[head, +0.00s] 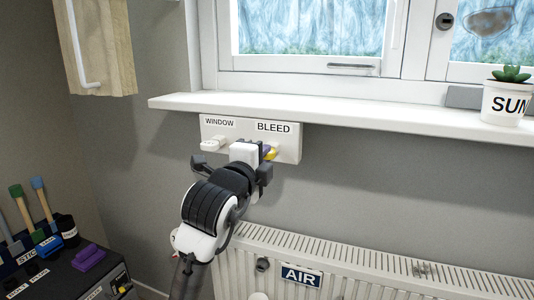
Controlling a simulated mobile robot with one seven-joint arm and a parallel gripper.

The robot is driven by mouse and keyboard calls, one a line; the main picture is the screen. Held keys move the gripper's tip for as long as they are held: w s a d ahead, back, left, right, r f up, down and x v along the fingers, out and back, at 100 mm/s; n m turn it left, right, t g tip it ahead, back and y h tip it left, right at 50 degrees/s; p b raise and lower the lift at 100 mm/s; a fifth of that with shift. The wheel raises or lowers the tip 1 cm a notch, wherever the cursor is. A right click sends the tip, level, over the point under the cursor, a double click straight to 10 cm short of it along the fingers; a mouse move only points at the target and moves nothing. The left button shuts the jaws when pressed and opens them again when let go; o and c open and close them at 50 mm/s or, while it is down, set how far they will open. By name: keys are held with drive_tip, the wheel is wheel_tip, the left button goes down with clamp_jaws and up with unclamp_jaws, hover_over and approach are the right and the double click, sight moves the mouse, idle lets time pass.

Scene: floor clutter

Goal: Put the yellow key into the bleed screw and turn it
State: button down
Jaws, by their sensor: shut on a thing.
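The yellow key (271,154) shows as a small yellow piece at the white panel under the word BLEED, mostly hidden by my gripper. My gripper (266,152) reaches up to the panel and is shut on the yellow key, close against the panel's lower right. A small purple part shows beside the yellow. The bleed screw is not clearly identifiable. A dark round fitting (262,265) sits on the white radiator (370,284) next to a blue AIR sign (301,276); I cannot tell whether it is the screw.
The white panel (293,147) also has a WINDOW label and a white hook-like piece (212,143). A windowsill (350,112) juts out just above it. A potted plant (503,103) stands on the sill's right. A dark unit with tools and a purple block (88,257) stands lower left.

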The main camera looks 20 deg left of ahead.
drive_tip(key=shift+s, duration=0.8)
idle(0.4)
drive_tip(key=shift+s+a+b, duration=0.1)
drive_tip(key=shift+s+b, duration=0.3)
drive_tip(key=shift+s, duration=0.95)
